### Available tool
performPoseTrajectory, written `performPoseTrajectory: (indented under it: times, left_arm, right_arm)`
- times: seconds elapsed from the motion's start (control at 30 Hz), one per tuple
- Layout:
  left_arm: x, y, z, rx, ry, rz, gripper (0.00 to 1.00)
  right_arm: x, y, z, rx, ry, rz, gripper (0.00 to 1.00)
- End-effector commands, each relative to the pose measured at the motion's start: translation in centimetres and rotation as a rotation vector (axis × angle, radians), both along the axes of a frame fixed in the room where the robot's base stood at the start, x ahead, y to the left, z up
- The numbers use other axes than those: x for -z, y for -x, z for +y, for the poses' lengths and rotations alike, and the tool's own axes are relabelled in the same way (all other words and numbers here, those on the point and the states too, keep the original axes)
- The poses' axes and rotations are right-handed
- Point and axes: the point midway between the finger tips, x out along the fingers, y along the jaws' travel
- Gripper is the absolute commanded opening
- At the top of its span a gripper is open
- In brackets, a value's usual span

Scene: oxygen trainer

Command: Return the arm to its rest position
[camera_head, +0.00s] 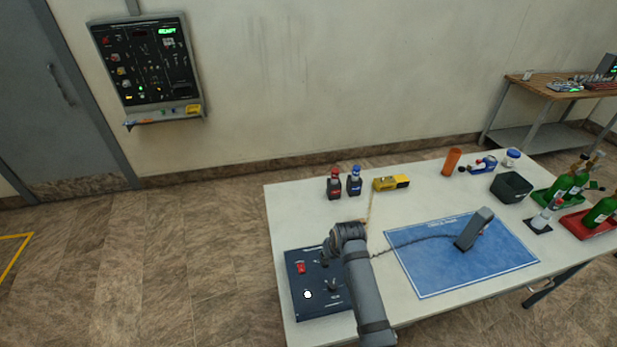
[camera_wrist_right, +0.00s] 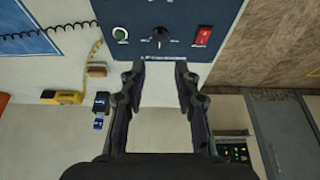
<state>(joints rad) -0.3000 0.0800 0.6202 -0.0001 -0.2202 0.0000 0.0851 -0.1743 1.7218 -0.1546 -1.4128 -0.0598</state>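My right arm reaches in from the bottom of the head view. Its gripper (camera_head: 330,255) is over the dark blue control box (camera_head: 318,308) at the table's front left. In the right wrist view the gripper (camera_wrist_right: 160,78) has its two fingers apart with nothing between them. The box (camera_wrist_right: 185,45) lies beyond the fingertips, with a red switch (camera_wrist_right: 202,36), a middle knob (camera_wrist_right: 159,36) and a round button (camera_wrist_right: 120,33). In the head view the button (camera_head: 307,294) looks white. The arm hides part of the box's right side. My left gripper is not in view.
A blue mat (camera_head: 440,270) with a grey corded handset (camera_head: 474,230) lies right of my arm. Two small bottles (camera_head: 334,185) and a yellow device (camera_head: 391,183) stand behind. A black bin (camera_head: 511,187) and bottles are at right. A panel (camera_head: 148,65) hangs on the wall.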

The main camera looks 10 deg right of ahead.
Motion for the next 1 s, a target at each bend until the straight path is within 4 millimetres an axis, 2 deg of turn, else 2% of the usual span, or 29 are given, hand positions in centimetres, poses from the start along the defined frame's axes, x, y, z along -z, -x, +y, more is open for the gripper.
performPoseTrajectory:
  times: [0.07, 0.17, 0.3, 0.5, 0.7, 0.87, 0.9, 1.0]
  left_arm:
    - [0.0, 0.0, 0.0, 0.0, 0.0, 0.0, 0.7]
    - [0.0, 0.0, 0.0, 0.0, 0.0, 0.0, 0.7]
    - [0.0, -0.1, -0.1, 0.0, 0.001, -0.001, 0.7]
    - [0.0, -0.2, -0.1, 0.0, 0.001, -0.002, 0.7]
    - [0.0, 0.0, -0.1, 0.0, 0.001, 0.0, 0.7]
    - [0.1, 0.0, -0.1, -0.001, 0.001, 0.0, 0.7]
    - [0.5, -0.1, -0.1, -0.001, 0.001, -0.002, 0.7]
    - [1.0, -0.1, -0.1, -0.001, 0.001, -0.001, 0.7]
  right_arm:
    - [0.0, 0.1, -0.1, 0.0, 0.001, 0.0, 0.32]
    - [0.3, 1.8, -1.3, 0.012, 0.011, 0.009, 0.32]
    - [0.2, 7.0, -4.4, 0.033, 0.041, 0.026, 0.32]
    - [-1.4, 13.8, -6.8, 0.027, 0.078, 0.046, 0.32]
    - [-3.4, 18.6, -7.5, -0.004, 0.098, 0.062, 0.32]
    - [-5.0, 21.7, -7.5, -0.033, 0.107, 0.074, 0.32]
    - [-3.3, 21.1, -7.6, -0.028, 0.105, 0.079, 0.32]
    - [-0.5, 20.6, -7.8, -0.024, 0.104, 0.089, 0.32]
